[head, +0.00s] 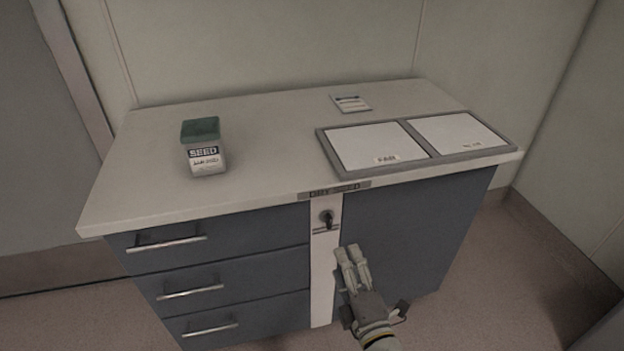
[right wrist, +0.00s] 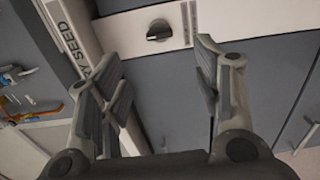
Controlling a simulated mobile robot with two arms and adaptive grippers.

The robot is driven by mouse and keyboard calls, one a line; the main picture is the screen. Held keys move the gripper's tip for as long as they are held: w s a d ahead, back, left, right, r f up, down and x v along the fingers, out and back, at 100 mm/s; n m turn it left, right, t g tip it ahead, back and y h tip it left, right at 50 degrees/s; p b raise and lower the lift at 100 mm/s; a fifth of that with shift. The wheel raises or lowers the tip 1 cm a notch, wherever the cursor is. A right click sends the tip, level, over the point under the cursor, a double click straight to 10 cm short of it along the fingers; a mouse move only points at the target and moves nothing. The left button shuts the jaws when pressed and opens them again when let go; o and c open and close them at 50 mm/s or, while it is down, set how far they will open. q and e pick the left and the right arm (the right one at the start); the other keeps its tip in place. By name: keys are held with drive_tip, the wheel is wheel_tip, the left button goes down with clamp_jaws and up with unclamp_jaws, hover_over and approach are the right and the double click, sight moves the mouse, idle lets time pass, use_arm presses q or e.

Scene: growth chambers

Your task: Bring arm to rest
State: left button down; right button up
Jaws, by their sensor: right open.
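My right gripper (head: 352,256) is in front of the cabinet's white strip (head: 322,265), a little below and right of the dark key or knob (head: 327,217). In the right wrist view my gripper (right wrist: 163,68) has its fingers spread apart with nothing between them. The dark knob (right wrist: 158,30) shows beyond the fingertips, apart from them. My left gripper is not in view.
A seed box with a green lid (head: 201,130) stands on the worktop (head: 265,150). A grey tray frame with two white panels (head: 429,155) lies at the right, a small card (head: 351,103) behind. Drawers (head: 226,240) at left are shut. Walls stand behind and right.

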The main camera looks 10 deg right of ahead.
drive_tip(key=shift+f, duration=0.1)
drive_tip(key=s+d+f+m+g+h, duration=0.1)
drive_tip(key=s+f+m+g, duration=0.3)
drive_tip(key=f, duration=0.6)
drive_tip(key=s+d+f+m+g, duration=0.25)
drive_tip(key=s+f+m, duration=0.25)
drive_tip(key=f, duration=0.5)
drive_tip(key=s+d+f+m+g+h, duration=0.1)
drive_tip(key=s+f+m+g, duration=0.35)
drive_tip(key=f, duration=0.55)
drive_tip(key=s+a+f+m+g+y, duration=0.1)
drive_tip(key=s+f+m+g+y, duration=0.15)
drive_tip(key=s+f+g, duration=0.6)
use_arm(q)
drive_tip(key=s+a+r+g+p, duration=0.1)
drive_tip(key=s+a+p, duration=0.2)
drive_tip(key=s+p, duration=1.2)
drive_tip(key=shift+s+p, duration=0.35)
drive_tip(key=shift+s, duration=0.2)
use_arm(e)
drive_tip(key=s+d+r+t, duration=0.1)
drive_tip(key=s, duration=0.7)
drive_tip(key=s+d+r+t+h, duration=0.1)
drive_tip(key=s, duration=0.8)
drive_tip(key=shift+s+d+r, duration=0.3)
drive_tip(key=shift+r, duration=0.05)
drive_tip(key=shift+t, duration=0.25)
